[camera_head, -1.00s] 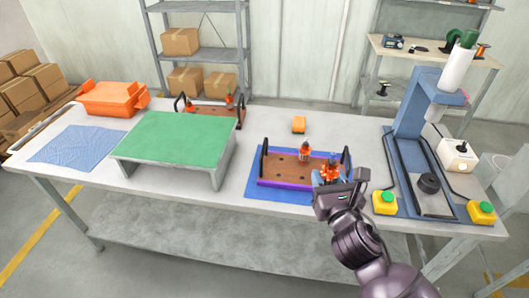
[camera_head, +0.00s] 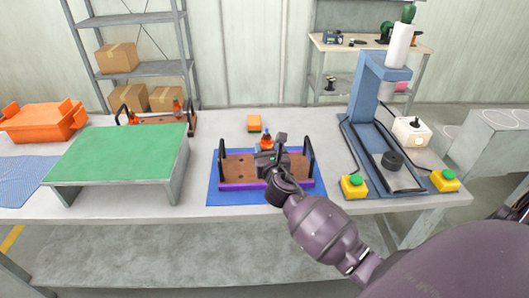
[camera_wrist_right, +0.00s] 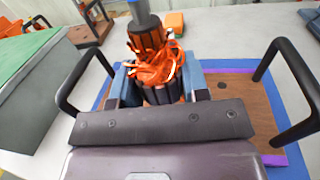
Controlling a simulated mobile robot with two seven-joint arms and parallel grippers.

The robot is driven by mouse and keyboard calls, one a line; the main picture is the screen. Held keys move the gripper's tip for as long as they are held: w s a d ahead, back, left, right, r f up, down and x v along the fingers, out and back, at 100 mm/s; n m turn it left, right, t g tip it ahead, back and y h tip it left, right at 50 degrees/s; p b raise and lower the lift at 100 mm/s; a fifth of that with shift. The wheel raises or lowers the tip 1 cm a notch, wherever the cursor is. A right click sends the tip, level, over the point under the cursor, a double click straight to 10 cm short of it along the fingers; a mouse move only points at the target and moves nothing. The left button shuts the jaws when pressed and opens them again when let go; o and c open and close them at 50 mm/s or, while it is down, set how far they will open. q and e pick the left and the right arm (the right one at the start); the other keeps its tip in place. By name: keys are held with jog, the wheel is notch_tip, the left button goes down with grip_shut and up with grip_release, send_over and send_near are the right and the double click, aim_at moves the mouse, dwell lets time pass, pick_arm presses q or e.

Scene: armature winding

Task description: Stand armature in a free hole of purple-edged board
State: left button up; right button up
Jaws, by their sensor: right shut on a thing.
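The purple-edged board (camera_head: 236,184) is brown with dark holes and a black handle at each end. It lies on a blue mat, and part of it shows in the wrist view (camera_wrist_right: 262,108). My right gripper (camera_head: 268,155) is over the board's middle, shut on an armature (camera_head: 266,142). In the wrist view the armature (camera_wrist_right: 155,70) has orange windings, a dark slotted core and a blue-grey tip, and is roughly upright between the fingers. Its lower end is hidden, so I cannot tell whether it touches the board. No second armature can be made out on this board.
An orange block (camera_head: 254,123) lies behind the board. A green-topped stand (camera_head: 120,150) is on the left, and another board (camera_head: 160,122) with orange-topped parts is behind it. A blue press (camera_head: 364,100) with yellow button boxes (camera_head: 354,187) stands on the right.

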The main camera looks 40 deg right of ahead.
jog(key=shift+f+b, duration=0.4)
jog(key=shift+f, duration=0.05)
jog(key=shift+f+b, duration=0.5)
jog(key=shift+f, duration=0.05)
jog(key=shift+f+b, duration=0.5)
jog(key=shift+f, duration=0.1)
jog(key=shift+a+f+b, duration=0.1)
jog(key=shift+f+b, duration=0.4)
jog(key=shift+f, duration=0.05)
jog(key=shift+f+b, duration=0.3)
jog(key=shift+f, duration=0.05)
jog(key=shift+f, duration=0.15)
jog(key=shift+f+b, duration=0.2)
jog(key=shift+b, duration=0.1)
